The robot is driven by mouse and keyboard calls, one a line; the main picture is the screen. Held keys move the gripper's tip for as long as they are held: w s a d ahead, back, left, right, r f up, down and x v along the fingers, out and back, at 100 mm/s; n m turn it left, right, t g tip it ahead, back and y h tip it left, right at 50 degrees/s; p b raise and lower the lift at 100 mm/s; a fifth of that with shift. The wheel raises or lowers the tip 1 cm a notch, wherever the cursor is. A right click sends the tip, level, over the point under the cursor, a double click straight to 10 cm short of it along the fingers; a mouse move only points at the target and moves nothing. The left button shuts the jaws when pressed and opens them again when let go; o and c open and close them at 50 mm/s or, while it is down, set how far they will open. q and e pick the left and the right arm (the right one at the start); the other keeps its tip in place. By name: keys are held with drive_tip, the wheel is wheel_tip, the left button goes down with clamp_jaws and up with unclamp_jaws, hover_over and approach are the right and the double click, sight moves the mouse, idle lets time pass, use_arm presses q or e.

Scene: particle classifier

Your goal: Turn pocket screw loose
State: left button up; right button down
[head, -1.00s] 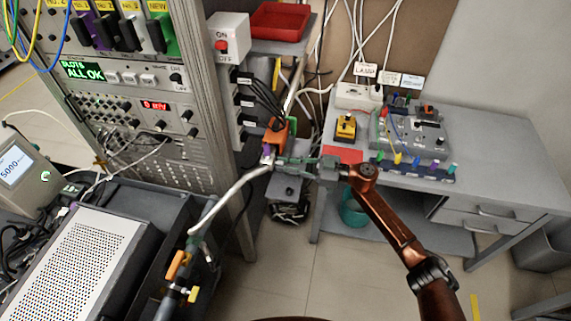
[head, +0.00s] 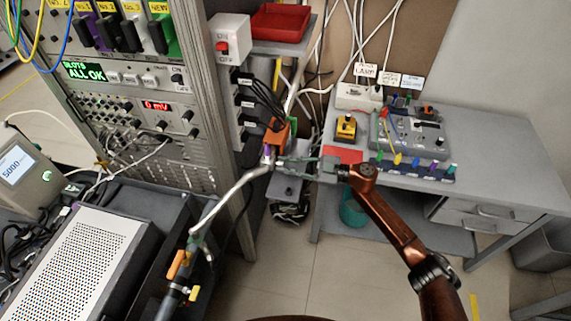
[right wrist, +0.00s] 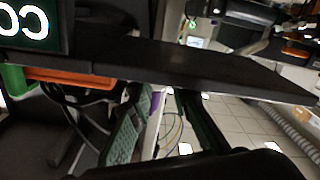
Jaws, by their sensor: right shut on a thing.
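A small purple part (head: 267,154), possibly the pocket screw, sits by an orange block (head: 277,136) at the rack's right side. My right gripper (head: 285,161) reaches in from the right, its green fingers at this part. In the right wrist view the purple part (right wrist: 156,102) shows next to a green textured finger (right wrist: 126,128), with the other, dark finger (right wrist: 196,122) to its right. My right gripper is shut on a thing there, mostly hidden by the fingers. The screw's own shape and turn cannot be made out. My left gripper is not in view.
Black cables (head: 262,102) hang just above the orange block. A grey desk (head: 490,180) with devices stands at right. Open floor lies in the lower middle.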

drive_tip(key=shift+n, duration=1.8)
drive_tip(key=c, duration=1.8)
unclamp_jaws()
drive_tip(key=shift+c, duration=0.2)
drive_tip(key=shift+o, duration=0.2)
drive_tip(key=shift+f, duration=0.1)
drive_tip(key=shift+s, duration=0.1)
